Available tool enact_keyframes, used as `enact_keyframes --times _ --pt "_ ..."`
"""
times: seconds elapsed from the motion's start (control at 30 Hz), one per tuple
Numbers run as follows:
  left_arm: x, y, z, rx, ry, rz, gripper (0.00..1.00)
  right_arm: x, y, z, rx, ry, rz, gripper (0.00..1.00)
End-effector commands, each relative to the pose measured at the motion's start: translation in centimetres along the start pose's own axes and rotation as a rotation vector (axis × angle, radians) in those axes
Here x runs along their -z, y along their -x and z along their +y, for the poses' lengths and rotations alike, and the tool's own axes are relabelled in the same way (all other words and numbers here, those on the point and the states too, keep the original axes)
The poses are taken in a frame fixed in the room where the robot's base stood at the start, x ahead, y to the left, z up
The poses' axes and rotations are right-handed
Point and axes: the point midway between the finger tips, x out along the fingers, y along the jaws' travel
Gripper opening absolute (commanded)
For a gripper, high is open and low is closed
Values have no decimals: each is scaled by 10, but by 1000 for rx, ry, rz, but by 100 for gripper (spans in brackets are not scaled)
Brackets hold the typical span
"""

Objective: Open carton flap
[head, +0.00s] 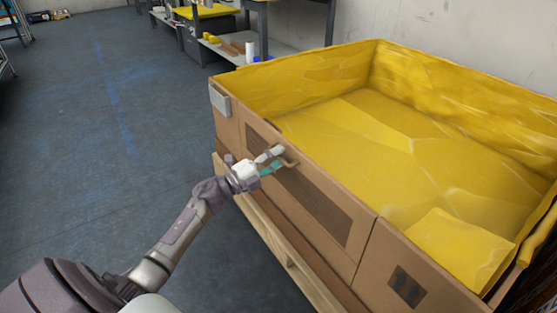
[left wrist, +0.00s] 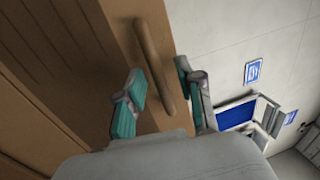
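A large brown carton (head: 245,135) with a yellow lining (head: 385,135) stands on the right in the head view. Its flap (head: 325,205) is the upright front panel, with a dark rectangle on it. A slim brown handle (left wrist: 155,65) sits on the flap's upper part. My left gripper (head: 273,160) is at the flap's top edge. In the left wrist view its teal-padded fingers (left wrist: 160,80) are apart, one on each side of the handle, with gaps showing. Whether either pad touches it is unclear. My right gripper is not in view.
The carton rests on a wooden pallet (head: 270,232). A grey workbench (head: 240,50) with a shelf stands behind it, near the wall. The blue-grey floor (head: 110,130) to the left is clear. Blue-and-white signs (left wrist: 253,72) show on the wall in the left wrist view.

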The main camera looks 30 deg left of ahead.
Motion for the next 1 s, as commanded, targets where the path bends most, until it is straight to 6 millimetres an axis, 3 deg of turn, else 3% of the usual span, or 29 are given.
enact_keyframes --times 0.37,0.6,1.0 --pt "0 -6 0 -1 1 0 37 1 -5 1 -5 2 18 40" --pt "0 -6 0 0 1 0 0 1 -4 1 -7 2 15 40" --pt "0 -6 1 1 1 0 0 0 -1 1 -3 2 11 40"
